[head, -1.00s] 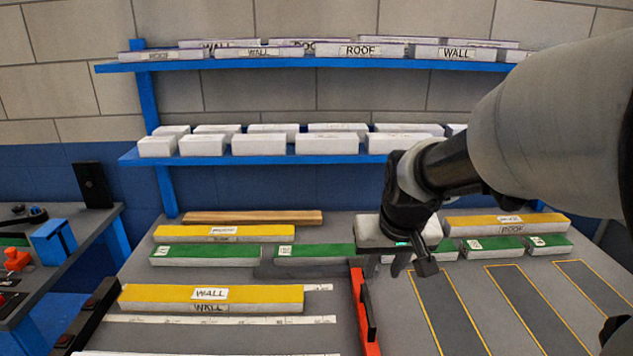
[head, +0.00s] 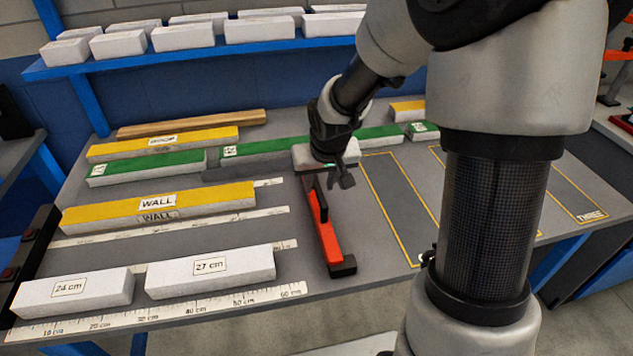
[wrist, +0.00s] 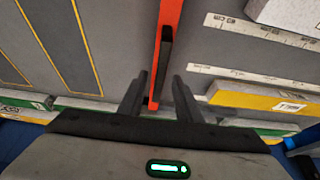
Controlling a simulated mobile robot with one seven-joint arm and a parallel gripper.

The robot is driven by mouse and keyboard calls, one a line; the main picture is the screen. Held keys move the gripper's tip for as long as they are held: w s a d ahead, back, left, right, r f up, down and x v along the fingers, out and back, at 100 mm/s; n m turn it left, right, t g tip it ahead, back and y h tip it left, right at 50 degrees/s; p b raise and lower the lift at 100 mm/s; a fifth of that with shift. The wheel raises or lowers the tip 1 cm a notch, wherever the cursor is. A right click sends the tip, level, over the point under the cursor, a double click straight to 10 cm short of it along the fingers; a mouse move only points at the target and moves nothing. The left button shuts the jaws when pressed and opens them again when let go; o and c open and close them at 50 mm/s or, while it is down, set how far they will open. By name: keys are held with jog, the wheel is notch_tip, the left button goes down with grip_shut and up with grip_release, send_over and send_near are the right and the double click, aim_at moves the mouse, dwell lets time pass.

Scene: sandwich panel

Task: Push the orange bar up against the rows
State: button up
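The orange bar (head: 328,238) lies on the table, pointing from the back toward the front edge, with a black upright handle (head: 318,200) on it. It also shows in the wrist view (wrist: 168,15). My gripper (head: 343,180) is over the bar's far end. In the wrist view my gripper (wrist: 160,85) has its two fingers apart, with the bar and handle seen between them; I cannot tell if they touch. The rows lie left of the bar: a yellow WALL panel (head: 160,207), and white 24 cm (head: 75,292) and 27 cm (head: 210,272) blocks. A gap separates them from the bar.
White ruler strips (head: 190,308) run along the rows. Green strips (head: 148,167) and a yellow panel (head: 160,143) lie behind. Outlined dark slots (head: 395,200) are on the right. A blue shelf (head: 190,50) with white blocks stands at the back.

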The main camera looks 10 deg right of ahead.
jog(key=shift+w+f, duration=0.2)
jog(key=shift+f, duration=0.25)
jog(key=shift+c, duration=0.2)
grip_shut()
